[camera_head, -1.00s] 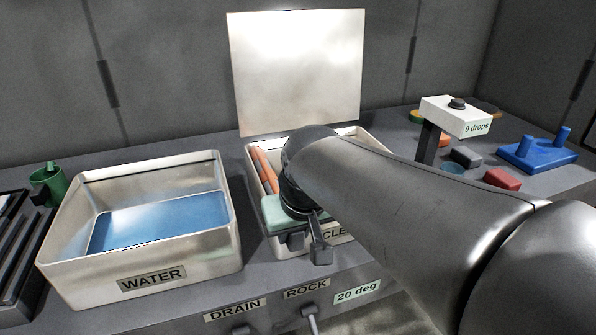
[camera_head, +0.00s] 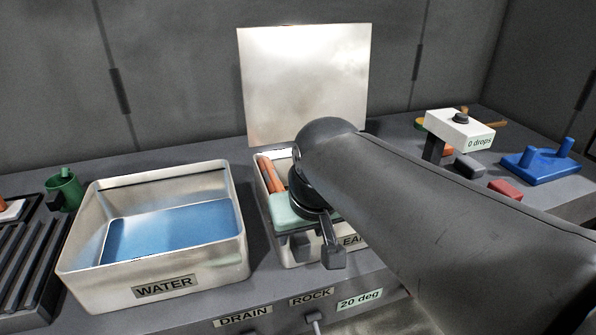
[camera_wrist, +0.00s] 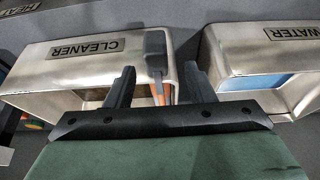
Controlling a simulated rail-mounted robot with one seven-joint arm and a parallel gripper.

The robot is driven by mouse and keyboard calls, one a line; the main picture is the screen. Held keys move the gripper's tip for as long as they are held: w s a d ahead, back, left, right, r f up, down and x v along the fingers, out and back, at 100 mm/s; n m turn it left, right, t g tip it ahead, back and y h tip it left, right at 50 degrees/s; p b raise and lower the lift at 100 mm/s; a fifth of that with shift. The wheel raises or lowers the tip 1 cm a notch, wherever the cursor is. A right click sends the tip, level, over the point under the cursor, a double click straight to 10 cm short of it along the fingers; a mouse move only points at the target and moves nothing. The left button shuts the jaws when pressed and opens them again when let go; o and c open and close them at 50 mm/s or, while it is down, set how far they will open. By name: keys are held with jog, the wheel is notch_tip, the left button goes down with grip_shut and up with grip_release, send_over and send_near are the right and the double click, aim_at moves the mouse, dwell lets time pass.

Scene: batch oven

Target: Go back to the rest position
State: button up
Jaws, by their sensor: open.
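My gripper (camera_head: 318,250) is over the front of the cleaner basin (camera_head: 284,248), with my arm reaching in from the right. In the wrist view its two dark fingers (camera_wrist: 156,80) stand apart and the gripper is open. A dark grey block on a thin stem (camera_wrist: 155,45) shows between the fingers at the basin's front rim. I cannot tell whether a finger touches it. Orange bars (camera_head: 271,175) lie in the cleaner basin. My arm hides much of that basin.
A water basin (camera_head: 240,240) stands left of the cleaner basin. An upright metal lid (camera_head: 305,85) rises behind. A drop-counter stand (camera_head: 460,130), a blue pegged block (camera_head: 540,165) and a red block (camera_head: 505,189) are on the right. A green cup (camera_head: 65,188) is at left.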

jog(key=shift+v, duration=0.85)
jog(key=s+d+f+m+g+h+p, duration=0.1)
jog(key=s+d+f+m+g+p, duration=0.2)
jog(key=s+d+f, duration=0.6)
jog(key=d+f+g, duration=0.1)
jog(key=d+f, duration=0.2)
jog(key=shift+s+d, duration=0.3)
jog(key=shift+d, duration=0.05)
